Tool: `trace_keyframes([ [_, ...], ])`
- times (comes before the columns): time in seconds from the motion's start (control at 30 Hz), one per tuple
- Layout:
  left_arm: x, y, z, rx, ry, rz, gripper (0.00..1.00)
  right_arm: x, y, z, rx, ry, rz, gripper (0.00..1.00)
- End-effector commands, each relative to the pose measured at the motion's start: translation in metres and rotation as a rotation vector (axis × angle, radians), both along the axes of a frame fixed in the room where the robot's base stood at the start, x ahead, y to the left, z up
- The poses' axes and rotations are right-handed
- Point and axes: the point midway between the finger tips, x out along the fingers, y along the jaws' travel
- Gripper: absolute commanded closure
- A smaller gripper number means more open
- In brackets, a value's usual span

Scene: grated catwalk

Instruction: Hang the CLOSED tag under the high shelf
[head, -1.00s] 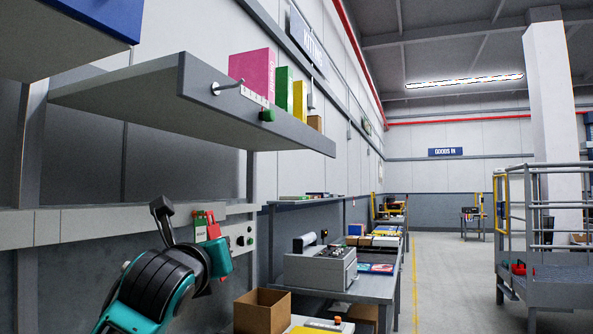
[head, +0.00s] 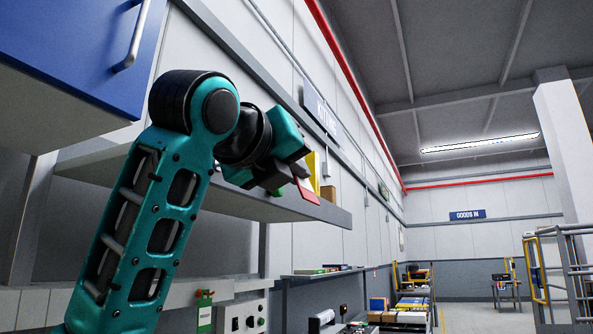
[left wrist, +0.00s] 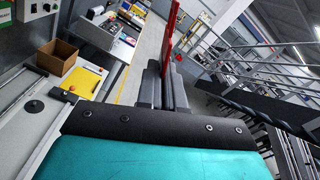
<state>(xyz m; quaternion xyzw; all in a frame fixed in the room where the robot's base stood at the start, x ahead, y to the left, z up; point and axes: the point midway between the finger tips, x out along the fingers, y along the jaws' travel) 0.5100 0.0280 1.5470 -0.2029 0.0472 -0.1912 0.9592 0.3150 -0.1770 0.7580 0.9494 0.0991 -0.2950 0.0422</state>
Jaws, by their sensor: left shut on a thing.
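The high shelf (head: 325,211) runs across the head view, with my left arm in front of much of it; the hook on its front edge is hidden. My left gripper (head: 290,178) is raised by the shelf's front edge. It is shut on a thin red tag (head: 307,193), which sticks out past the fingers. The tag is edge-on in the left wrist view (left wrist: 170,35), so its lettering cannot be read. I cannot tell whether the tag touches the shelf. My right gripper is not in view.
A blue cabinet (head: 75,60) with a handle overhangs at upper left. A yellow item (head: 313,170) and a brown box (head: 328,193) stand on the shelf. An open carton (left wrist: 56,56) sits on the bench below.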

Motion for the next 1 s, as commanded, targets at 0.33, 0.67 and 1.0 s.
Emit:
trace_keyframes([
  [0.33, 0.009, 0.020, -0.003, -0.001, 0.000, 0.001, 1.00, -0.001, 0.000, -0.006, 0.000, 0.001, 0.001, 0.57],
  [0.67, 0.016, 0.038, -0.005, -0.001, -0.001, 0.003, 1.00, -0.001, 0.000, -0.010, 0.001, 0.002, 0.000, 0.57],
  [1.0, 0.024, 0.057, -0.007, -0.001, 0.000, 0.002, 1.00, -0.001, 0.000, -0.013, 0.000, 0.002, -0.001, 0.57],
])
